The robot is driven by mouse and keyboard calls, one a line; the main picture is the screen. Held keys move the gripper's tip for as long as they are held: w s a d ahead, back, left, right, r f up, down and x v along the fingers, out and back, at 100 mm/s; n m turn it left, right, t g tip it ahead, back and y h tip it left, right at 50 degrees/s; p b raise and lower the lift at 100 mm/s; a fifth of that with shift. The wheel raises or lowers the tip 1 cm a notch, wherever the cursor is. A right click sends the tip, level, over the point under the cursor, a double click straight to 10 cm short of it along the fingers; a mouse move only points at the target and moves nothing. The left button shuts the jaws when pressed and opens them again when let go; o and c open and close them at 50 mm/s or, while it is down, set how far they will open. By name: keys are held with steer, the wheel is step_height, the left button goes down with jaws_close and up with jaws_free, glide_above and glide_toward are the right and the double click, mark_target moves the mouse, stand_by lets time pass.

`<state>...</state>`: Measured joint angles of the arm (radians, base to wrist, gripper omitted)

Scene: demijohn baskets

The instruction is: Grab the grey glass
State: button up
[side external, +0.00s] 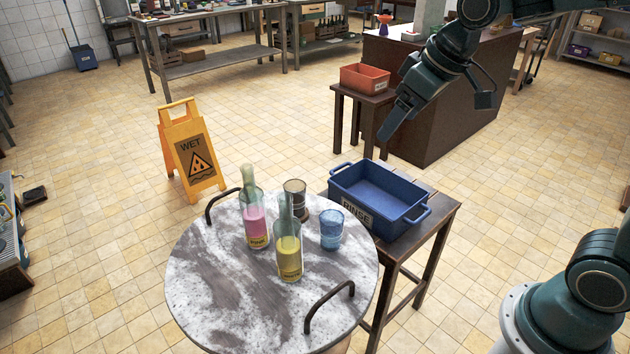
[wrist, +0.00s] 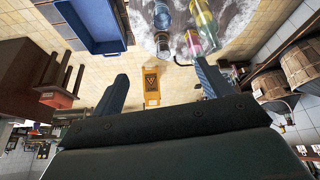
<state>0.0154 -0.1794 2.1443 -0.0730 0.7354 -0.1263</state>
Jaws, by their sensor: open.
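The grey glass (side external: 296,199) is a dark, see-through tumbler standing upright on a round marble tray top, behind the bottles. It also shows in the wrist view (wrist: 163,45), near the tray's edge. A blue glass (side external: 331,229) stands to its right and nearer the camera. A bottle with pink liquid (side external: 255,222) and one with yellow liquid (side external: 289,252) stand to its left and in front, and the yellow one's neck is close to it. My gripper (side external: 386,135) is above and right of the tray, apart from everything. In the wrist view its two fingers (wrist: 160,72) are spread and empty.
The round marble top (side external: 205,285) has two dark handles. A blue bin marked RINSE (side external: 365,215) sits on a wooden stand to its right, below my gripper. A yellow wet-floor sign (side external: 188,148) stands behind. A red bin (side external: 364,78) is on a stool farther back.

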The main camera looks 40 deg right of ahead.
steer(key=w+f+n, duration=0.1)
steer(key=w+f, duration=0.5)
steer(key=w, duration=0.6)
steer(key=n+y, duration=0.1)
steer(key=n, duration=0.1)
glide_toward(293, 194)
steer(key=shift+w+d+r+g, duration=0.2)
steer(key=shift+w+d+r, duration=0.15)
steer(key=shift+w+d, duration=0.2)
steer(key=shift+w+d+r+g, duration=0.2)
steer(key=shift+w+d+r, duration=0.1)
steer(key=shift+w+d, duration=0.25)
steer(key=shift+m, duration=0.3)
steer(key=shift+x, duration=4.3)
steer(key=shift+s+f, duration=0.1)
steer(key=shift+x, duration=2.5)
steer(key=shift+d, duration=0.1)
